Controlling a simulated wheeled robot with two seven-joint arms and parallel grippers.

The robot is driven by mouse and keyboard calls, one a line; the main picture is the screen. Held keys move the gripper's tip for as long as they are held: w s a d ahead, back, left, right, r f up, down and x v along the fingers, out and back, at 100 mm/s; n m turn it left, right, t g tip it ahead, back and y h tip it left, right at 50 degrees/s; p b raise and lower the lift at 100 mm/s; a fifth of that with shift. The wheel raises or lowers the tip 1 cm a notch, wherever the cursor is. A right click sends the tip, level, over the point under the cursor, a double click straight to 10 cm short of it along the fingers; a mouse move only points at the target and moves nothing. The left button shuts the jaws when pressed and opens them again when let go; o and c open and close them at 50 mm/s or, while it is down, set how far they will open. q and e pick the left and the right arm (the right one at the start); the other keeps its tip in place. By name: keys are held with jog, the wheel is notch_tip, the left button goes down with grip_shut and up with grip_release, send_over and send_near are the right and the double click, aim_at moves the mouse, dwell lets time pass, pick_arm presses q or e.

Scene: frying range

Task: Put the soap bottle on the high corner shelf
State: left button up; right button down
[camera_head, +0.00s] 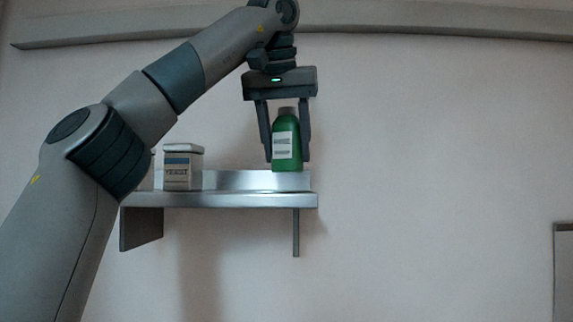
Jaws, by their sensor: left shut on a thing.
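The soap bottle (288,150) is green with a pale label and a dark cap, and it is upright. My left gripper (286,158) points down from above and is shut on it, one finger on each side. The metal shelf (225,200) is fixed to the wall, and the bottle is at its right end. The bottle's base shows in front of the shelf's raised back edge, above the front lip. I cannot tell whether the base touches the shelf surface. My right gripper is not in view.
A pale tin marked "YEAST" (183,167) stands on the shelf's left part. Another pale thing beside it is mostly hidden by my left arm. A long rail (420,17) runs along the wall above.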

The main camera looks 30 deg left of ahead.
aim_at(286, 164)
pick_arm(q)
jog(key=shift+s+a+f, duration=0.1)
jog(key=shift+a+f, duration=0.05)
jog(key=shift+f, duration=1.6)
jog(key=shift+f+b, duration=0.1)
jog(key=shift+b, duration=0.2)
jog(key=o, duration=1.2)
jog(key=shift+o, duration=0.2)
jog(key=v, duration=1.2)
jog(key=shift+p, duration=0.3)
